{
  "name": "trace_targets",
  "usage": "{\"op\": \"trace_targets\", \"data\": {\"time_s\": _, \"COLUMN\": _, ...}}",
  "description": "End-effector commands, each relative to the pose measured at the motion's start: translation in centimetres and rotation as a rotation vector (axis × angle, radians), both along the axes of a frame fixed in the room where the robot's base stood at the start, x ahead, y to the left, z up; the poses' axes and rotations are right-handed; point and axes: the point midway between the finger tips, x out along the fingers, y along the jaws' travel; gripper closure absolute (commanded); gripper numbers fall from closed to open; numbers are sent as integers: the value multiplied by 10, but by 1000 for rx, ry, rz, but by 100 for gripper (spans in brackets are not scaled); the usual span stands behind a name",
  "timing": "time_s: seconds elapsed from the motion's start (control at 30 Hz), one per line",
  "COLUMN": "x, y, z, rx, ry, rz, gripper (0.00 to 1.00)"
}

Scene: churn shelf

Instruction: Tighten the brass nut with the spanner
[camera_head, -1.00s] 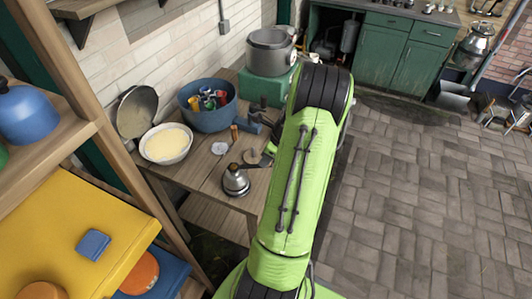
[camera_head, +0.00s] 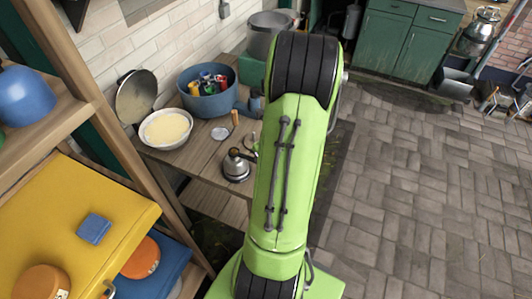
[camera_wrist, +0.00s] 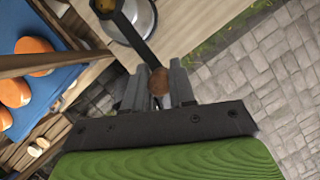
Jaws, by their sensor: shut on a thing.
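My gripper (camera_wrist: 166,86) is shut on the spanner's handle, with a round brown part showing between the fingers. The dark spanner (camera_wrist: 139,38) reaches from the fingers to the upper left in the wrist view. Its head is at the top edge, where the brass nut (camera_wrist: 105,4) shows at the jaw; I cannot tell whether the jaw is fully seated. Beneath lies a round metal body, seen as the small silver, dome-topped vessel (camera_head: 236,167) on the wooden bench in the head view. My green arm hides the gripper in the head view.
The paved floor at right is open.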

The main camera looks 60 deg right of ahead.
Motion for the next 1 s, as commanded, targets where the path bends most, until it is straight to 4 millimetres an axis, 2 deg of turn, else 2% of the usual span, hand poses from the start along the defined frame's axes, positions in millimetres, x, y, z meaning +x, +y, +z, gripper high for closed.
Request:
{"op": "trace_targets", "data": {"time_s": 0.43, "x": 0, "y": 5, "z": 0, "rx": 2, "ry": -1, "rz": -36, "gripper": 100}}
{"op": "trace_targets", "data": {"time_s": 0.6, "x": 0, "y": 4, "z": 0, "rx": 1, "ry": -1, "rz": 82, "gripper": 100}}
{"op": "trace_targets", "data": {"time_s": 0.83, "x": 0, "y": 5, "z": 0, "rx": 3, "ry": -1, "rz": 86, "gripper": 100}}
{"op": "trace_targets", "data": {"time_s": 1.0, "x": 0, "y": 5, "z": 8, "rx": 3, "ry": -1, "rz": 86, "gripper": 100}}
